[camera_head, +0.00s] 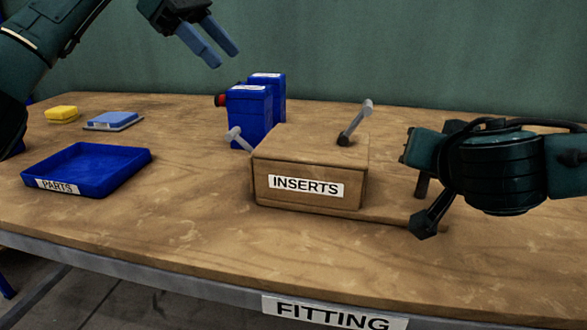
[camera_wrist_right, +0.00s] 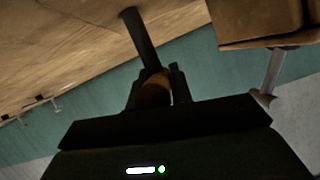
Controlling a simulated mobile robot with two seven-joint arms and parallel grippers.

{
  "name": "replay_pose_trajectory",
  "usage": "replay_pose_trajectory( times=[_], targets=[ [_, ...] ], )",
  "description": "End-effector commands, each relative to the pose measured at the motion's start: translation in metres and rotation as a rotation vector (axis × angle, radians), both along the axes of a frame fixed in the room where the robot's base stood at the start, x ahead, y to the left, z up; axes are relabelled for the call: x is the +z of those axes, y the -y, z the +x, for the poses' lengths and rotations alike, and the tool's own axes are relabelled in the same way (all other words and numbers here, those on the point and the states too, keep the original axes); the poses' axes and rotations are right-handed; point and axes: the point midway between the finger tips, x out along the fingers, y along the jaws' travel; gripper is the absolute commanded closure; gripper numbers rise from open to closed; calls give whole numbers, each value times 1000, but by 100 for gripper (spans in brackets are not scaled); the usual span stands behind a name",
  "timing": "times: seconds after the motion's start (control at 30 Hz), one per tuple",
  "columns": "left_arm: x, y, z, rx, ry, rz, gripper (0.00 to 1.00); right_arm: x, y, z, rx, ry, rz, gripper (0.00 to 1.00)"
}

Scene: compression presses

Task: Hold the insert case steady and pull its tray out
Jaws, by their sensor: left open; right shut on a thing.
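The insert case (camera_head: 263,188) is a closed-looking wooden box labelled INSERTS, standing upright mid-table. A lever (camera_head: 355,122) stands on its top and another (camera_head: 237,138) sticks out at its left. A thin wooden strip (camera_head: 392,218) runs right from its base; I cannot tell whether it is the tray. My left gripper (camera_head: 225,59) is open and empty, above and left of the case, apart from it. My right gripper (camera_wrist_right: 152,92) is right of the case, shut on a brown rounded piece beside a dark post (camera_wrist_right: 142,40). How this piece joins the case is hidden.
Two blue boxes (camera_head: 248,112) stand behind the case, the nearer with a red knob. A blue PARTS tray (camera_head: 85,172), a yellow block (camera_head: 61,113) and a blue-grey pad (camera_head: 113,120) lie at left. The front table (camera_head: 190,225) is clear.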

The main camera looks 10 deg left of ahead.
Motion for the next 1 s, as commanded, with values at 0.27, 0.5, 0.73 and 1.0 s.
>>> replay_pose_trajectory(
  times=[0.27, 0.5, 0.73, 1.0],
  targets=[
    [-38, -17, -1, -44, -62, 294, 45, 1, 0, 1, -2, 3, 1, 100],
    [-53, -18, -2, -50, -75, 338, 45, 1, 0, 1, -2, 3, 1, 100],
    [-82, -5, -2, -51, -74, 336, 45, 1, 0, 1, -2, 4, 1, 100],
    [-120, 10, -3, -52, -74, 334, 45, 1, 0, 1, -2, 4, 1, 100]
  ],
)
